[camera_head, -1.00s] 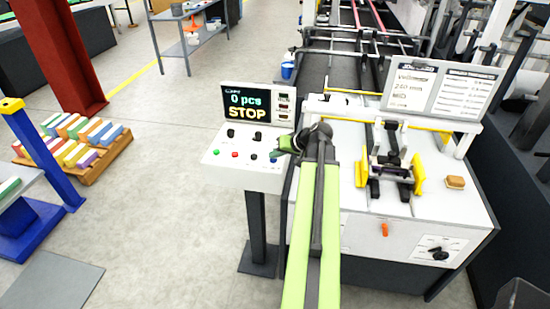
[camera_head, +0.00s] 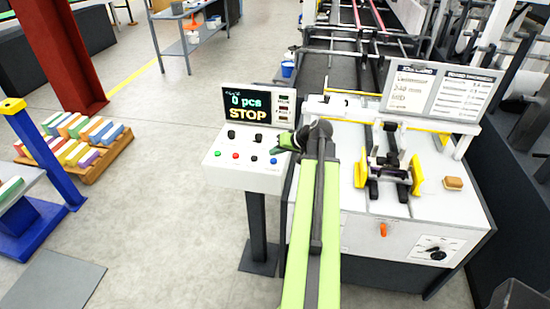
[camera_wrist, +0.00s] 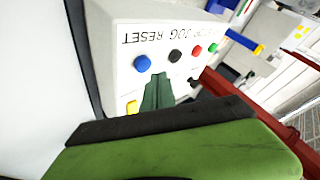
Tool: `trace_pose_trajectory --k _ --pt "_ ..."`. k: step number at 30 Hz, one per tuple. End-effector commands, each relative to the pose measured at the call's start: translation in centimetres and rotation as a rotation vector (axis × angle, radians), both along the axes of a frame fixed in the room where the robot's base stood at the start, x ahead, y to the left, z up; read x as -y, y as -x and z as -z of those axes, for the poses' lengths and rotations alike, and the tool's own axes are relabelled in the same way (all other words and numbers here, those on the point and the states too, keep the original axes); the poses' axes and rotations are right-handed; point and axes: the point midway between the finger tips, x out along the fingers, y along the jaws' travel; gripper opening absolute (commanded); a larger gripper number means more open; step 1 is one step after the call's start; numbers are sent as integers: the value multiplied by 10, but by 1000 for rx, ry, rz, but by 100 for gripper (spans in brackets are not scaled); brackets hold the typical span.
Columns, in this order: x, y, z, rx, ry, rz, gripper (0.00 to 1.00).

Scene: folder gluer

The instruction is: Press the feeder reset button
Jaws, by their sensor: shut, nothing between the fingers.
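The white control panel (camera_head: 240,174) stands left of the machine, below a screen reading "0 pcs STOP". Its blue button (camera_head: 274,161) is at the right end of the lower row. In the wrist view the blue button (camera_wrist: 142,63) lies beside the upside-down word RESET. My gripper (camera_head: 276,150) is over the panel's right part, just behind the blue button. In the wrist view my gripper (camera_wrist: 158,88) is shut and empty, its green tips just below the blue button in the picture. They look close to it; I cannot tell whether they touch.
Near the blue button are a black button (camera_wrist: 176,55), a red button (camera_wrist: 197,49) and a green button (camera_wrist: 212,47). A yellow part (camera_wrist: 131,106) and a black knob (camera_wrist: 194,82) flank my fingers. The machine table (camera_head: 340,225) stands right; open floor (camera_head: 170,200) lies left.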

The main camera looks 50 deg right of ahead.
Motion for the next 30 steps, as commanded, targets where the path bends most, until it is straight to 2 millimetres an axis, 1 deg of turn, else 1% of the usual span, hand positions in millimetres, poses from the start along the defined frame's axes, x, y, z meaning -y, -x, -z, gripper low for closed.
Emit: trace_pose_trajectory --k 1,3,12,27,29,30 --pt "0 0 -9 0 0 0 0" --pt "0 0 -17 0 0 0 0" --pt "0 0 -47 0 0 0 0" --pt "0 0 -46 0 0 0 0" --pt "-2 -2 -45 0 0 -4 0" --pt "-8 -7 -45 0 0 -16 0"
